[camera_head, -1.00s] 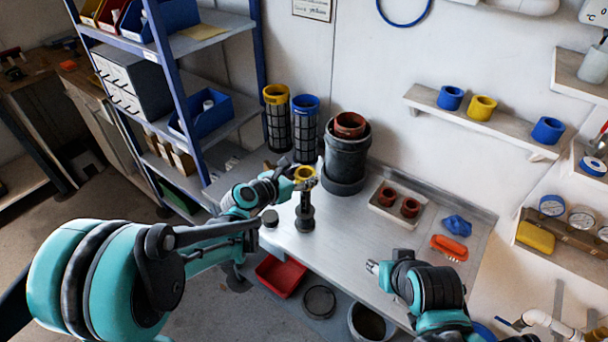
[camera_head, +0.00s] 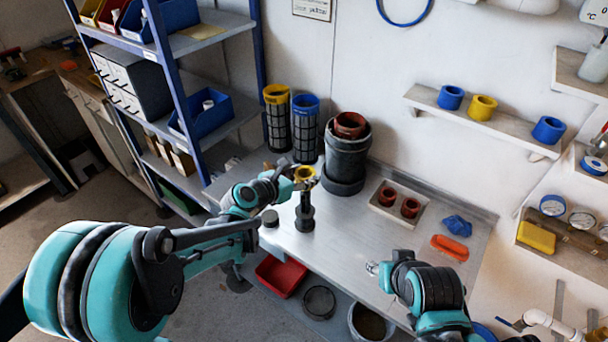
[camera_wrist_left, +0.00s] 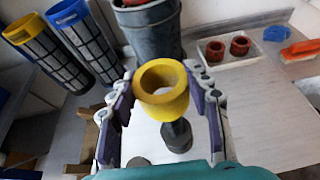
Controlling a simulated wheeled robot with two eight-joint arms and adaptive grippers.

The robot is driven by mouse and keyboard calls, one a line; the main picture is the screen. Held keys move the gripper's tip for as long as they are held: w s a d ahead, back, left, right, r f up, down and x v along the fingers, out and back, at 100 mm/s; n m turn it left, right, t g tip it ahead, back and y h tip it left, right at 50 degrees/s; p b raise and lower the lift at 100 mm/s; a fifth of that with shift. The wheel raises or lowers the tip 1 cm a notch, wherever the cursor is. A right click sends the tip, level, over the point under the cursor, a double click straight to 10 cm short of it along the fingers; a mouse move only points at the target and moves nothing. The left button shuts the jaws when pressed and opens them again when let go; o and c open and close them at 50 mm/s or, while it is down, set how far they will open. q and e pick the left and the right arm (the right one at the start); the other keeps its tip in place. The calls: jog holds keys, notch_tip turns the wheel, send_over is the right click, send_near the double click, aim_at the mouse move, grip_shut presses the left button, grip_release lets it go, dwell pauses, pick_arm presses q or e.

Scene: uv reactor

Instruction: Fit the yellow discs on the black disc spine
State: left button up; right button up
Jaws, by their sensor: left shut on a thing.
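My left gripper (camera_head: 305,184) is shut on a yellow disc (camera_head: 305,173), a thick ring with an open hole. The black disc spine (camera_head: 305,213) stands upright on the bench directly below the ring. In the left wrist view the yellow disc (camera_wrist_left: 162,82) sits between the two fingers (camera_wrist_left: 163,100), and the spine (camera_wrist_left: 177,136) shows below it. I cannot tell whether the spine's tip touches or enters the ring. Another yellow disc (camera_head: 482,107) rests on the wall shelf. My right gripper (camera_head: 372,268) is over the bench's front edge, away from the spine; its fingers are too small to judge.
A dark pot (camera_head: 346,155) and two mesh cylinders, yellow-topped (camera_head: 277,120) and blue-topped (camera_head: 305,128), stand behind the spine. A tray (camera_head: 424,218) with two brown rings is to the right. Blue discs (camera_head: 450,98) share the wall shelf (camera_head: 425,108). The bench middle is clear.

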aim_at(302, 204)
pick_arm(q)
jog(key=shift+f, duration=0.15)
dwell(0.4)
jog(key=shift+f+b, duration=4.55)
jog(key=shift+f, duration=0.45)
jog(key=shift+f, duration=0.35)
jog(key=shift+f, duration=0.75)
jog(key=shift+f, duration=0.15)
jog(key=o, duration=1.2)
